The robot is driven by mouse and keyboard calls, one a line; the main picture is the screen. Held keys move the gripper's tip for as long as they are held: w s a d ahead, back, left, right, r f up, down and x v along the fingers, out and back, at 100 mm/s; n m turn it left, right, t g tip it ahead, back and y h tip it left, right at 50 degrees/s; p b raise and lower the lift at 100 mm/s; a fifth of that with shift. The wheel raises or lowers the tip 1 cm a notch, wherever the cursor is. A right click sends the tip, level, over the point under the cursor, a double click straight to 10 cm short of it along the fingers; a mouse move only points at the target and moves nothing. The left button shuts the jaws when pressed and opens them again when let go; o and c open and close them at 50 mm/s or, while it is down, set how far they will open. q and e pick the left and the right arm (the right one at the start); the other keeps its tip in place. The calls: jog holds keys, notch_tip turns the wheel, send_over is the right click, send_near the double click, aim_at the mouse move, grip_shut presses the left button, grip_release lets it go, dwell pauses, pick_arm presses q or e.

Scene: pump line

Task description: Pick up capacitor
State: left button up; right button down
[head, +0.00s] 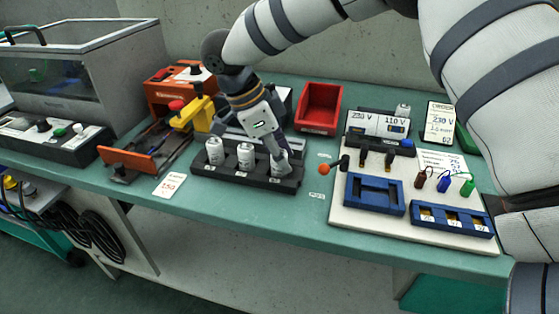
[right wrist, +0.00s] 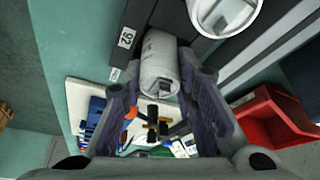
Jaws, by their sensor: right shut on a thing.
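Several white cylindrical capacitors stand in a black rack (head: 240,180) on the green bench in the head view. The left one (head: 214,150) and the middle one (head: 246,156) stand upright and untouched. My right gripper (head: 280,160) reaches down at the rack's right end and is shut on the rightmost capacitor (right wrist: 160,62). In the right wrist view my right gripper's fingers (right wrist: 162,80) are on both sides of this capacitor. It is at its place in the rack; I cannot tell whether its base is lifted. My left gripper is not in view.
A red bin (head: 320,105) stands behind the rack. To the right is a pale board (head: 345,215) with a blue frame (head: 374,194) and small parts. An orange and yellow device (head: 150,150) stands to the left. A small label card (head: 169,185) lies in front.

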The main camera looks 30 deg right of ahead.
jog(key=shift+r, duration=0.15)
jog(key=shift+r, duration=0.35)
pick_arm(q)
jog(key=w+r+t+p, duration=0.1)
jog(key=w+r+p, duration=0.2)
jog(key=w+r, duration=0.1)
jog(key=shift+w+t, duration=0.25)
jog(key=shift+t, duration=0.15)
pick_arm(e)
jog(key=s+a+r, duration=0.5)
jog(key=r, duration=0.3)
jog(key=s+a+r, duration=0.4)
jog(key=s+r, duration=0.1)
jog(key=r, duration=0.4)
jog(key=shift+a, duration=0.4)
